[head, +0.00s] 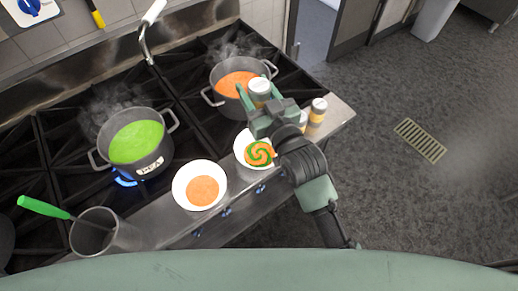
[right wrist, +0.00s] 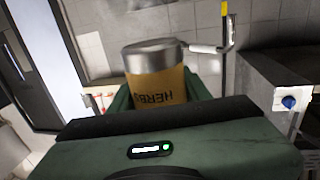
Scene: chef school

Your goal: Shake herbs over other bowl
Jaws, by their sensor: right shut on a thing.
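My right gripper (head: 261,107) is shut on the herbs shaker (head: 259,89), which has a metal lid. In the right wrist view the shaker (right wrist: 156,82) shows a yellow label reading HERBS between the fingers. A white bowl (head: 239,146) with a green and orange swirl lies just below and left of the gripper, partly hidden by my arm. Another white bowl (head: 180,186) with plain orange soup stands to its left on the steel ledge. The held shaker is beyond the swirl bowl, not over the plain one. My left gripper is not in view.
A steaming pot of orange soup (head: 218,101) stands behind the shaker. A pot of green soup (head: 153,170) sits over a blue flame at left. Other shakers (head: 317,112) stand on the ledge right of my gripper. A metal container (head: 118,236) holds a green-handled utensil (head: 42,207).

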